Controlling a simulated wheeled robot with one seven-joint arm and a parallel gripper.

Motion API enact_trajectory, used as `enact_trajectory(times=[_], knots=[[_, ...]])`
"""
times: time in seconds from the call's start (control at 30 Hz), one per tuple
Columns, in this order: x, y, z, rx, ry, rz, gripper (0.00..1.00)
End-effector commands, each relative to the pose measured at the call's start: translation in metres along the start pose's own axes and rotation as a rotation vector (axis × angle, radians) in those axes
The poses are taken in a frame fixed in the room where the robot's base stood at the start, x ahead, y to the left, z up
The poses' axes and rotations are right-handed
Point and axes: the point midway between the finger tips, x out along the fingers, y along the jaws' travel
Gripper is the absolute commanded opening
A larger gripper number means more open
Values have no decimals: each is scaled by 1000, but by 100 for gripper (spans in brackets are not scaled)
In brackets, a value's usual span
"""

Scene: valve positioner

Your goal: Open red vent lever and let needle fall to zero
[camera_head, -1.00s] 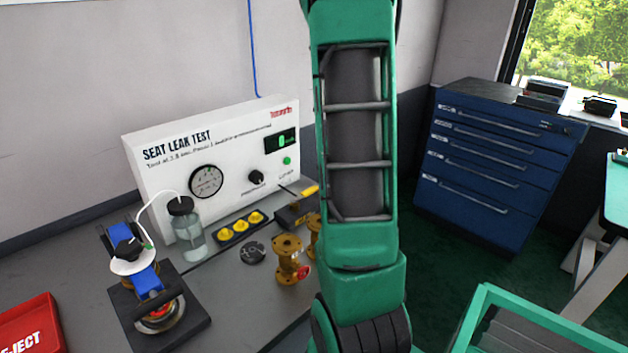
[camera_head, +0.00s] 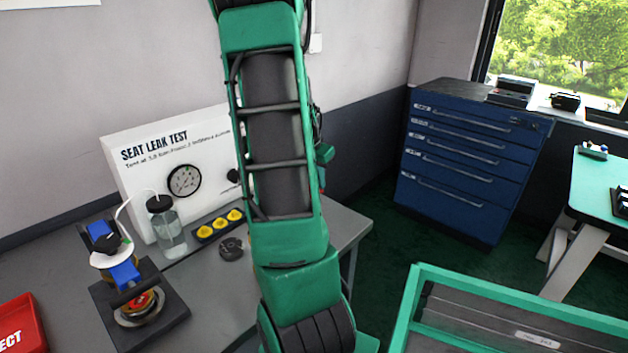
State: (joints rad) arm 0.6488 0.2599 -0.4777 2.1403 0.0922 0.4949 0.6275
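The seat leak test panel (camera_head: 160,150) stands at the back of the grey bench, at left. Its round dial gauge (camera_head: 184,181) faces me, but the needle is too small to read. I cannot make out a red vent lever. A black knob (camera_head: 233,176) on the panel is partly behind my green arm, and the panel's right part is hidden by it. A valve assembly (camera_head: 130,280) with blue parts sits on a black base at the bench's left. A clear bottle (camera_head: 168,232) with a white tube stands by the panel. My gripper's fingers cannot be made out.
A tray of yellow pieces (camera_head: 218,226) and a dark round disc (camera_head: 231,248) lie on the bench (camera_head: 350,226). A red reject bin (camera_head: 18,325) is at lower left. A blue drawer cabinet (camera_head: 465,165) and a green-topped table (camera_head: 600,185) stand right. Dark green floor lies between.

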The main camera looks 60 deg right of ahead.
Motion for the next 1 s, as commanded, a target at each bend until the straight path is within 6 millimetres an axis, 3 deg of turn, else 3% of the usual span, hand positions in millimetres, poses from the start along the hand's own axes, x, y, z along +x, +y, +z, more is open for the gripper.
enact_trajectory(times=[0.47, 0.8, 1.0], knots=[[2, 0, 2, -4, -8, 2, 0], [13, -3, -31, -9, -2, 1, 0], [-20, -7, -31, -13, 1, -7, 0]])
